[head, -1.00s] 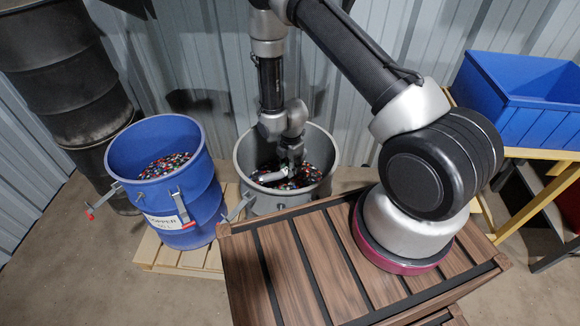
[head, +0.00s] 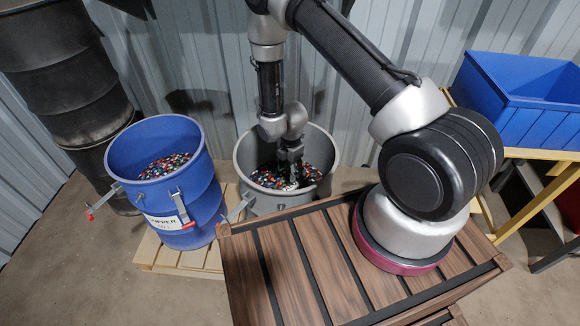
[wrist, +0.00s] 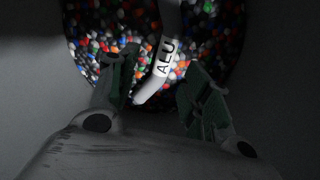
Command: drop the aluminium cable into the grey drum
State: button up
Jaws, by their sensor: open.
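The aluminium cable (wrist: 141,93) is a grey-white piece with a white "ALU" label, seen in the wrist view. It appears between and beyond my open fingers, over coloured granules in the grey drum; I cannot tell whether it rests on them. The grey drum (head: 325,150) stands behind the slatted wooden top in the head view, and its wall also shows in the wrist view (wrist: 270,60). My gripper (head: 290,178) points down inside the drum's mouth. In the wrist view its two fingers (wrist: 162,65) are spread apart. In the head view the cable is mostly hidden by my gripper.
A blue drum (head: 200,185) with a copper label stands left on a pallet (head: 160,255), holding granules. A blue bin (head: 545,125) sits on a yellow-framed stand at right. A dark drum stack (head: 60,75) is at far left. The slatted top (head: 300,270) is bare in front.

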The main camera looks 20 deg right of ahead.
jog(key=s+d+r+m+t, duration=0.1)
jog(key=d+r+m, duration=0.25)
jog(key=r, duration=0.95)
jog(key=d+r+m+h, duration=0.1)
jog(key=d+r+m, duration=0.25)
jog(key=r, duration=0.95)
jog(key=s+d+r+m+t, duration=0.1)
jog(key=d+r+m, duration=0.25)
jog(key=r, duration=0.85)
jog(key=s+d+r+m+t, duration=0.1)
jog(key=s+r+m, duration=0.5)
jog(key=s, duration=0.5)
jog(key=s+d+r+m, duration=0.2)
jog(key=s+r+m, duration=0.4)
jog(key=s+r, duration=0.3)
jog(key=s, duration=0.2)
jog(key=shift+s+d+r+t+y, duration=0.2)
jog(key=shift+s+r+t+y, duration=0.15)
jog(key=shift+r+t+y, duration=0.05)
